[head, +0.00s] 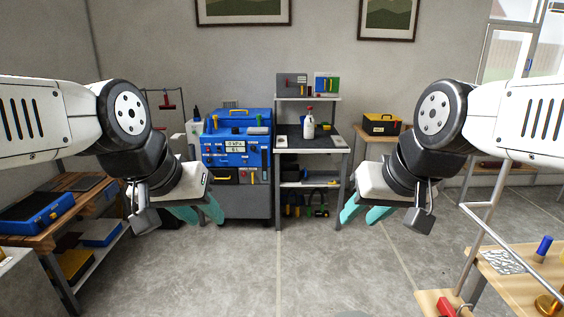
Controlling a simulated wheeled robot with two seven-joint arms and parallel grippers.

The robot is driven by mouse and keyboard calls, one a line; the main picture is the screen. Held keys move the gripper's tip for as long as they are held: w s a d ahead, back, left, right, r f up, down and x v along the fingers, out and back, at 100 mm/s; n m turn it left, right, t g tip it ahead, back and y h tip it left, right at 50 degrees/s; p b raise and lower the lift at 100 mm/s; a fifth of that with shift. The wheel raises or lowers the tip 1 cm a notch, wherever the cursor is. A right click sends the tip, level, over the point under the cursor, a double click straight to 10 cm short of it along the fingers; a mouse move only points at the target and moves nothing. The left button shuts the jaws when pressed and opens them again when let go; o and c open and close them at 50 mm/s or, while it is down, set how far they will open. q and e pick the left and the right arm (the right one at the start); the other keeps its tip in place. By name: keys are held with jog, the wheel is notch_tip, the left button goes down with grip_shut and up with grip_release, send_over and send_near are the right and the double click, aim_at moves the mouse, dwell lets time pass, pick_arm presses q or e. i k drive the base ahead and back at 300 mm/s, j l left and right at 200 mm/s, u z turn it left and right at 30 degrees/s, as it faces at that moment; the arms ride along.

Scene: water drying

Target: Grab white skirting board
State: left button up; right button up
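I cannot make out a white skirting board in the head view. My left gripper (199,213) hangs at the left of centre, in front of a blue tool cabinet. Its teal fingers are apart, with nothing visible between them. My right gripper (363,213) hangs at the right of centre, over open floor. Its teal fingers are also apart and look empty.
The blue cabinet (236,146) and a workbench (337,142) with a white bottle (308,124) stand at the back wall. A wooden bench with a blue case (38,212) is at left. A wooden-topped table (513,291) is at lower right. The middle floor is clear.

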aim_at(281, 140)
jog(key=i, duration=4.55)
